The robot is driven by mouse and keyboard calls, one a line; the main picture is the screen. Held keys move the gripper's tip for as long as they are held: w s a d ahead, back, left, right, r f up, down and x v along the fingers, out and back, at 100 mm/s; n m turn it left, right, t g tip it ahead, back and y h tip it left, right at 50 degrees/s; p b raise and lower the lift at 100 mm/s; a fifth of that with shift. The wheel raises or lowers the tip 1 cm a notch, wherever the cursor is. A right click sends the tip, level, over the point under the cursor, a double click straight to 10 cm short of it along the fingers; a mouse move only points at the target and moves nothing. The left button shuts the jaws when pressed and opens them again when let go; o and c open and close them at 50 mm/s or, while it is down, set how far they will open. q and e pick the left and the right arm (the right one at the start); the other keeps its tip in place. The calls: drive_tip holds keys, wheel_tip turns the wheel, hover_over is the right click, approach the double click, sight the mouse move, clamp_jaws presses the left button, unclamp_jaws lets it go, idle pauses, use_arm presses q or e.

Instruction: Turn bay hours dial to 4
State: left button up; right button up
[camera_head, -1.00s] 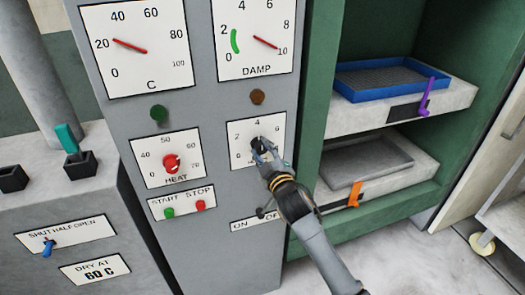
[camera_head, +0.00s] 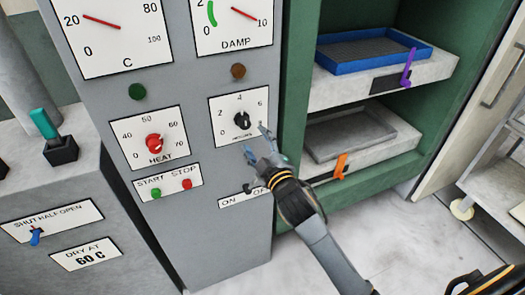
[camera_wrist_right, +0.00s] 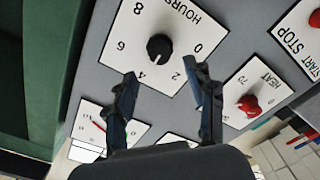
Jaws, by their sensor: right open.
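The bay hours dial is a black knob (camera_head: 241,119) on a white scale plate (camera_head: 222,138) on the grey panel, below a brown lamp. Its scale runs from 0 at lower left, with 2, 4 and 6 readable in the head view.
A red heat knob (camera_head: 154,143) is left of the dial, with start and stop buttons (camera_head: 170,188) below it. An on/off switch plate (camera_head: 232,201) lies under the dial, close to my gripper. Green shelving with a blue tray (camera_head: 420,47) stands right.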

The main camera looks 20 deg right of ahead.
drive_tip(key=shift+s+d, duration=0.1)
drive_tip(key=shift+s, duration=1.95)
drive_tip(key=shift+f, duration=0.1)
drive_tip(key=s+d+f+m+g+b, duration=0.15)
drive_tip(key=s+f+g, duration=0.3)
drive_tip(key=f, duration=1.55)
drive_tip(key=s+a+f+m+g, duration=0.15)
drive_tip(key=s+f+g, duration=0.35)
drive_tip(key=f, duration=1.5)
drive_tip(key=s+d+f+m+g, duration=0.2)
drive_tip(key=s+f+m+g, duration=0.15)
drive_tip(key=s+f, duration=1.5)
drive_tip(key=s+f+g, duration=0.2)
drive_tip(key=s, duration=0.8)
drive_tip(key=s+d+f+m+g+b, duration=0.1)
drive_tip(key=s+f+g, duration=0.1)
drive_tip(key=s, duration=0.8)
drive_tip(key=shift+f+h, duration=0.3)
drive_tip(key=shift+f, duration=0.2)
